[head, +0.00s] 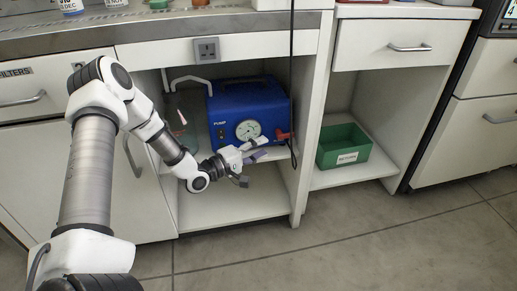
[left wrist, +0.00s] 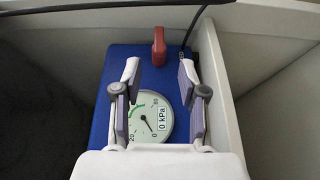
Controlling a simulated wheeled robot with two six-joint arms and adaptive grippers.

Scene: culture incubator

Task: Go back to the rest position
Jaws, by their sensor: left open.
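My left arm reaches from the left into an open cabinet bay. Its gripper (head: 261,148) is open and empty in front of the blue pump (head: 222,112). In the left wrist view the gripper's two fingers (left wrist: 160,73) stand apart, with the pump (left wrist: 97,130) behind them. My right gripper is not in view.
The bay has a side wall (head: 305,110) close to the right of my gripper and a worktop (head: 200,25) above. A black cable (head: 291,60) hangs at the bay's right. A green bin (head: 343,146) sits on the neighbouring shelf. The floor (head: 400,235) in front is clear.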

